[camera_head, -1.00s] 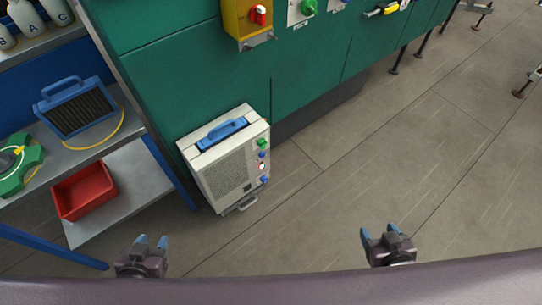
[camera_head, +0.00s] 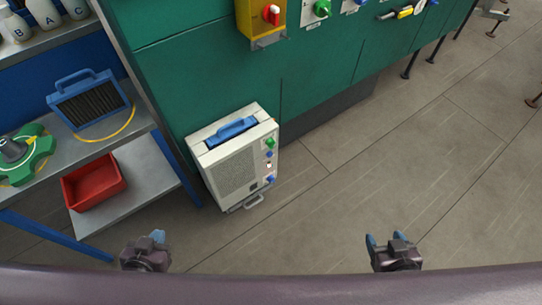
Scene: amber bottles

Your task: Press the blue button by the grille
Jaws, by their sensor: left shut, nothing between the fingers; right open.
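A white box-shaped unit (camera_head: 243,133) with a blue top handle stands on the floor against the green cabinet. Its front face carries a grey grille (camera_head: 231,173). Along the right edge of the unit are a green knob (camera_head: 269,143), a blue button (camera_head: 268,154), a small white-and-dark switch and a lower blue piece (camera_head: 270,180). My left gripper (camera_head: 157,238) is shut and empty, low in the view, left of and nearer than the unit. My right gripper (camera_head: 384,242) is open and empty, to the right of the unit. Neither touches it.
A metal shelf on the left holds a red bin (camera_head: 94,186), a blue-framed filter (camera_head: 88,101) and a green part (camera_head: 27,154). The green cabinet (camera_head: 200,77) bears a yellow box with a red knob (camera_head: 271,14). The floor (camera_head: 400,180) at right is clear.

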